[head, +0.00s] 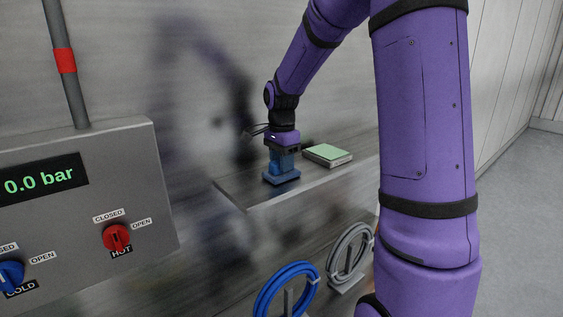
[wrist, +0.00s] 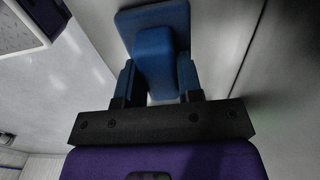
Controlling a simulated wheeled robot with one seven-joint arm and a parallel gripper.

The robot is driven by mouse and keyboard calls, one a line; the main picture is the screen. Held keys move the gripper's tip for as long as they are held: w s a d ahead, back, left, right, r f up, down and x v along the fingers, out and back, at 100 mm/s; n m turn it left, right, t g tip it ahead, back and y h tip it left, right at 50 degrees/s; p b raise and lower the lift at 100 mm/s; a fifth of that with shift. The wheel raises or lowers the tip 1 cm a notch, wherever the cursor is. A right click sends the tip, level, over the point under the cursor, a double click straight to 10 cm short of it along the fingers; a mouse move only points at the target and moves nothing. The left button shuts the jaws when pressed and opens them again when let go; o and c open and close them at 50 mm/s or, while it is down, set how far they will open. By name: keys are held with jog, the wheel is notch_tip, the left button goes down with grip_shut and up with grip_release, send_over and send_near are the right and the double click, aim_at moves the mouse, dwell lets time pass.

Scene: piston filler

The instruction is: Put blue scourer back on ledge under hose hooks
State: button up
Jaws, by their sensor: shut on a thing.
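The blue scourer (head: 281,178) has a flat pad with a block-shaped grip on top. My gripper (head: 282,160) points down and is shut on that grip. In the wrist view the grip of the scourer (wrist: 154,50) sits between the two blue fingers of my gripper (wrist: 156,68). The scourer is at the left part of a grey shelf (head: 245,192) on the wall. I cannot tell whether its pad touches the shelf or hangs just above it. A blue hose (head: 266,292) and a grey hose (head: 340,250) hang on hooks below this shelf.
A green-topped pad with a pale base (head: 327,154) lies on the shelf just right of the scourer. A grey control box (head: 130,175) with a red knob (head: 116,237) and a blue knob (head: 12,273) stands at the left. Open floor (head: 522,200) shows at the right.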

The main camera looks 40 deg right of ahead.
jog(key=o, duration=0.8)
jog(key=shift+f, duration=0.1)
notch_tip(320, 180, up, 12)
jog(key=s+a+r+n+t, duration=0.35)
jog(key=s+a+n, duration=0.55)
jog(key=s, duration=0.5)
jog(key=shift+s+a+f+n+t, duration=0.3)
jog(key=shift+s+a+f+n, duration=0.35)
jog(key=shift+s+n, duration=1.15)
jog(key=shift+s+a+f+n+t, duration=0.25)
jog(key=shift+s+a+f+n, duration=0.6)
jog(key=shift+s, duration=1.5)
jog(key=shift+s+a+f+n+t, duration=0.35)
jog(key=shift+s+a+n, duration=0.15)
jog(key=shift+s+n, duration=1.4)
jog(key=shift+s+m, duration=0.2)
jog(key=shift+m, duration=0.05)
